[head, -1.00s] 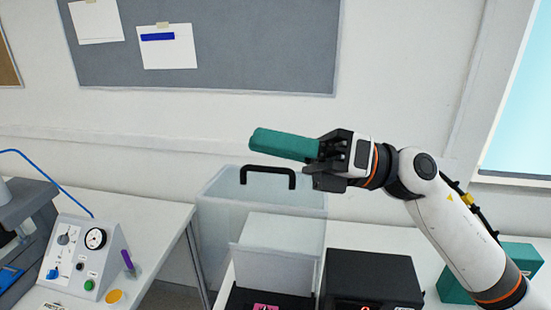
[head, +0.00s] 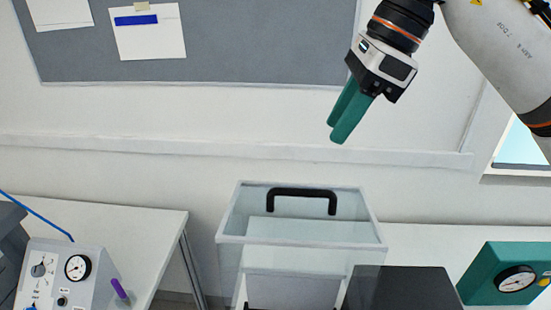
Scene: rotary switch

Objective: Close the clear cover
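The clear cover (head: 232,222) is a see-through box with pale edges, at the lower middle of the head view. A black handle (head: 302,191) sits on it near its back edge. The cover appears raised, behind and to the left of a dark box; its lower part is cut off by the picture's bottom edge. My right gripper (head: 336,132) is above the cover, slightly right of the handle, with its teal fingers pointing down and left. It is empty and apart from the handle. The fingers overlap in this view, so any gap is unclear. My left gripper is out of view.
A black box (head: 402,290) stands right of the cover, with a teal gauge unit (head: 508,274) further right. A grey panel with a dial (head: 66,270) stands on the left table. Behind are a wall and a grey board (head: 250,45). The air around the handle is free.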

